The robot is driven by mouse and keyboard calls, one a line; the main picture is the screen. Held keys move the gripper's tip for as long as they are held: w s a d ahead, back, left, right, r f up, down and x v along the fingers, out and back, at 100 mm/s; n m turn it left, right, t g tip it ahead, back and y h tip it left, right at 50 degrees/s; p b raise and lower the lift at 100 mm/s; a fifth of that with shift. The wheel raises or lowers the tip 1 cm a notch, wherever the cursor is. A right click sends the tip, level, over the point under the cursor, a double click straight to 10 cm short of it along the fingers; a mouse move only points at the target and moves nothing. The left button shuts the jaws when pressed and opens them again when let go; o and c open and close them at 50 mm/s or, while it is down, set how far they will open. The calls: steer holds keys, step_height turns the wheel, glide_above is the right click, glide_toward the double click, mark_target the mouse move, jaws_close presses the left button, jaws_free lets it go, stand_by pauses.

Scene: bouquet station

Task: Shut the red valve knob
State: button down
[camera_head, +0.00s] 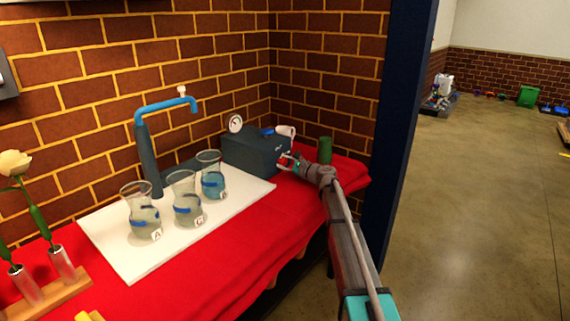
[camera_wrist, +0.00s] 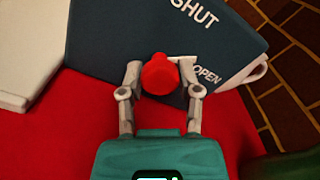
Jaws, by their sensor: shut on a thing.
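The red valve knob (camera_wrist: 160,75) is in the middle of the wrist view, on the face of a dark blue-grey box (camera_wrist: 115,35). The box face carries the white words SHUT above and OPEN to the lower right. My gripper (camera_wrist: 160,80) has one finger on each side of the knob and is shut on it. In the head view the box (camera_head: 255,152) stands at the back of the red-covered table, and my gripper (camera_head: 290,162) reaches its right side. The knob is too small or hidden to make out there.
Glass vases (camera_head: 187,199) with blue bands stand on a white board (camera_head: 130,257), by a blue tap (camera_head: 165,107). A dark green cylinder (camera_head: 325,150) stands close behind my gripper. A white cup (camera_head: 286,132) is beside the box. A dark post (camera_head: 400,120) rises at the table's right end.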

steer(key=n, duration=0.5)
steer(key=shift+a+n, duration=0.1)
steer(key=shift+n, duration=0.2)
steer(key=n, duration=0.5)
steer(key=shift+r+n, duration=0.1)
steer(key=shift+n, duration=0.2)
steer(key=shift+c, duration=1.5)
jaws_free()
steer(key=shift+v, duration=6.05)
